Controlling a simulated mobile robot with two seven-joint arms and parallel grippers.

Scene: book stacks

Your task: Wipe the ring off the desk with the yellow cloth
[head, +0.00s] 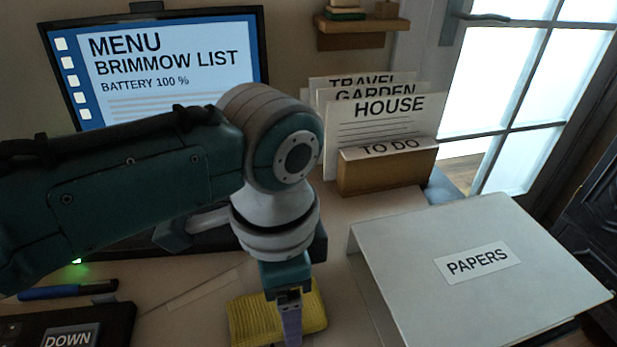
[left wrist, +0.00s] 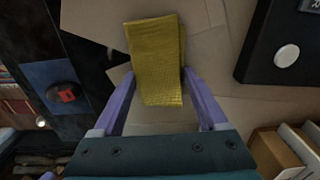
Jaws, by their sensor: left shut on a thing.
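The yellow cloth (head: 252,320) is a folded, textured pad at the bottom middle of the head view, at the desk (head: 370,206). My left gripper (head: 290,318) points down at it and is shut on it. In the left wrist view the cloth (left wrist: 157,55) sits between the two purple fingers of my left gripper (left wrist: 158,78), with one finger at each side. I cannot tell whether the cloth touches the desk. I see no ring on the visible desk; the arm and cloth hide part of it. My right gripper is not in view.
A white PAPERS binder (head: 480,265) lies right of the cloth. A wooden holder (head: 385,172) with upright cards stands behind. A monitor (head: 170,62) is at the back left. A blue pen (head: 68,290) and a dark DOWN panel (head: 110,325) lie at the front left.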

